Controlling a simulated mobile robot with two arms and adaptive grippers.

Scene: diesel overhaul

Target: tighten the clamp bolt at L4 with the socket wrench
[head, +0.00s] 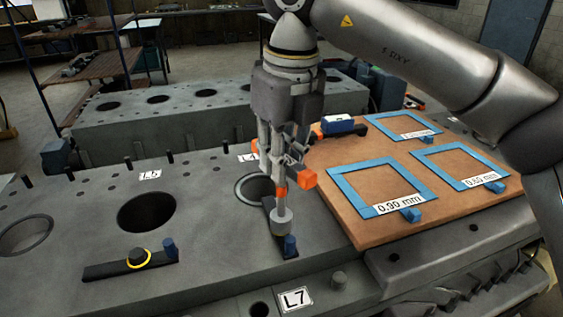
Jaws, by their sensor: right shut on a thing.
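My right gripper (292,186) points down over the engine block (215,255) and is shut on the socket wrench (282,214). The wrench is upright, with its grey socket end down over the clamp (290,253) beside the L4 bore (253,187). The socket hides the clamp bolt, so I cannot tell how far it is seated. The clamp is a dark bar with a blue post at its near end. The L4 label (246,157) is partly hidden behind the gripper. My left gripper is out of view.
Left of it, another dark clamp bar (105,270) has a yellow-ringed bolt (138,257) near the L5 bore (147,212). On the right, a brown board (440,222) carries blue frames (352,172) with millimetre labels and a blue-and-white item (338,124). Short studs rise along the block's far edge.

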